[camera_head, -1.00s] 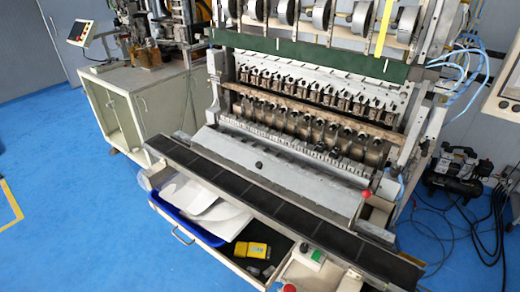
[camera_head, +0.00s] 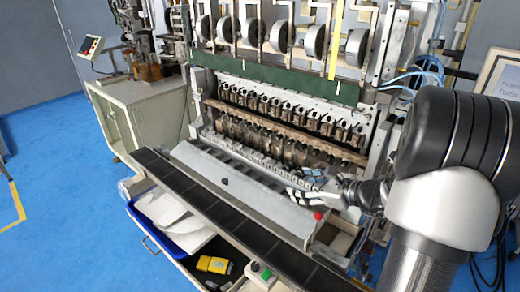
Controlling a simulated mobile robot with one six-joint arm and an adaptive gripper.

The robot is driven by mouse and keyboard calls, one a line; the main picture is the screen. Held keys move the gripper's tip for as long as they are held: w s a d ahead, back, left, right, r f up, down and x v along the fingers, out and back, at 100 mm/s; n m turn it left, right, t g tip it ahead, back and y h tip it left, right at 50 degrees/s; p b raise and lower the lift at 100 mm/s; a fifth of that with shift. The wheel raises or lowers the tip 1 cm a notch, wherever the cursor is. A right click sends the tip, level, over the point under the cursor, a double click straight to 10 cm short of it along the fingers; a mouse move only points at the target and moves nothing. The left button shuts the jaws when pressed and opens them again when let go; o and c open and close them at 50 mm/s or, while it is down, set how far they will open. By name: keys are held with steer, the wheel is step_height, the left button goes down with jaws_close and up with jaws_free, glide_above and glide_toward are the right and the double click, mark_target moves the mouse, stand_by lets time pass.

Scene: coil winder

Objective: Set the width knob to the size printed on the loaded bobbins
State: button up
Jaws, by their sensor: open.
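The coil winder stands in the middle, with a row of small winding heads (camera_head: 285,112) across it. Printing on any bobbins is too small to read. A small black knob (camera_head: 225,181) sits on the grey sloping front cover (camera_head: 215,168). A red ball knob (camera_head: 318,215) stands at the cover's right end. I cannot tell which one is the width knob, and no scale is readable. My gripper (camera_head: 302,186) is open over the right part of the machine front, above and left of the red knob. It appears empty and apart from both knobs.
A black-topped rail (camera_head: 200,205) runs along the front. Below it an open drawer holds a blue tray (camera_head: 192,243) and a yellow device (camera_head: 215,264). Blue floor is free at left.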

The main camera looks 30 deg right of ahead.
steer(key=s+d+f+m+t+h, duration=0.25)
steer(key=d+m, duration=0.35)
steer(key=d, duration=0.5)
steer(key=h+b, duration=0.1)
steer(key=b, duration=0.1)
glide_toward(300, 170)
steer(key=w+g, duration=0.1)
steer(key=w, duration=0.1)
steer(key=shift+w+a, duration=0.1)
steer(key=shift+w, duration=0.3)
steer(key=x, duration=0.5)
steer(key=shift+d+f+b, duration=0.25)
steer(key=shift+b, duration=0.15)
steer(key=shift+c, duration=0.4)
steer(key=c, duration=0.7)
